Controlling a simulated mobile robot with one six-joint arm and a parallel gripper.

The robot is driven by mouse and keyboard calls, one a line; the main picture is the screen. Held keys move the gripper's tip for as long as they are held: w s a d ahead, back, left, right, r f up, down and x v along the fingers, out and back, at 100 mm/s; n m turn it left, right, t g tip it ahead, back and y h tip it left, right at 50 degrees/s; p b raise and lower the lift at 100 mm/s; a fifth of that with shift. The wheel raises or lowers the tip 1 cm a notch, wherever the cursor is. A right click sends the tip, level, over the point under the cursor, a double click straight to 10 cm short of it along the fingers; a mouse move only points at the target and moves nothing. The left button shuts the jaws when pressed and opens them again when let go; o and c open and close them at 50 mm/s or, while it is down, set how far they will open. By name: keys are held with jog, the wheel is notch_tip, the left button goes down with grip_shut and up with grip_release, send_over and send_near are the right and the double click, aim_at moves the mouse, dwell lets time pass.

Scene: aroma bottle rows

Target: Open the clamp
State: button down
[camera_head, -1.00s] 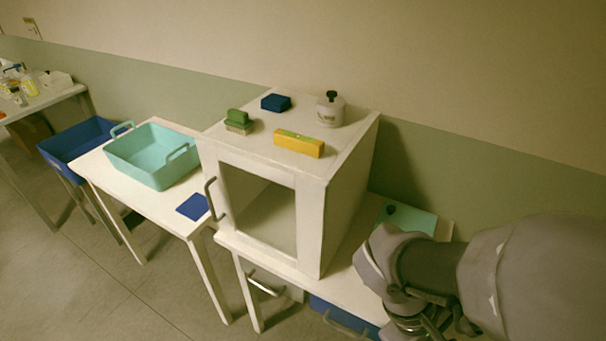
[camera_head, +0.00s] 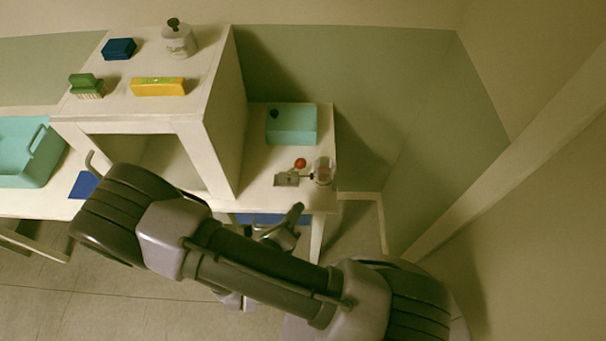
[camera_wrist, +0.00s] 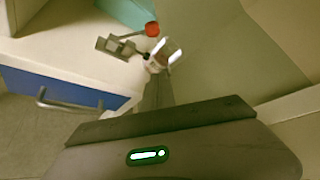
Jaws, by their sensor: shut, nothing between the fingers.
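The clamp (camera_head: 287,180) is a small grey metal piece with a red ball knob (camera_head: 300,163). It sits near the front right of the white table (camera_head: 262,180); its lever position is too small to tell. A small clear glass piece (camera_head: 323,172) stands at its right end. In the wrist view the clamp (camera_wrist: 120,46) is at top centre-left, with the red knob (camera_wrist: 152,29) above its right end. My gripper (camera_head: 297,209) is shut and empty, in front of the table edge and apart from the clamp. It also shows in the wrist view (camera_wrist: 161,75).
A white cabinet (camera_head: 222,140) stands left of the clamp, with a brush, boxes and a jar on top. A teal box (camera_head: 291,125) lies behind the clamp. A blue drawer (camera_wrist: 75,90) with a handle is below the tabletop. A wall is to the right.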

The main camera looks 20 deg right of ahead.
aim_at(294, 168)
jog(key=b+x, duration=0.2)
jog(key=x, duration=0.7)
jog(key=shift+w+d+f, duration=0.15)
jog(key=shift+d, duration=0.15)
jog(key=shift+w+a+r+b, duration=0.1)
jog(key=shift+w+a+r, duration=0.15)
jog(key=shift+w, duration=0.4)
jog(key=shift+w+a+r+b, duration=0.1)
jog(key=shift+w+r, duration=0.25)
jog(key=shift+w, duration=0.25)
jog(key=shift+w+a+r+b, duration=0.1)
jog(key=shift+w+a+r, duration=0.2)
jog(key=shift+w, duration=0.35)
jog(key=shift+s+r, duration=0.1)
jog(key=shift+r, duration=0.05)
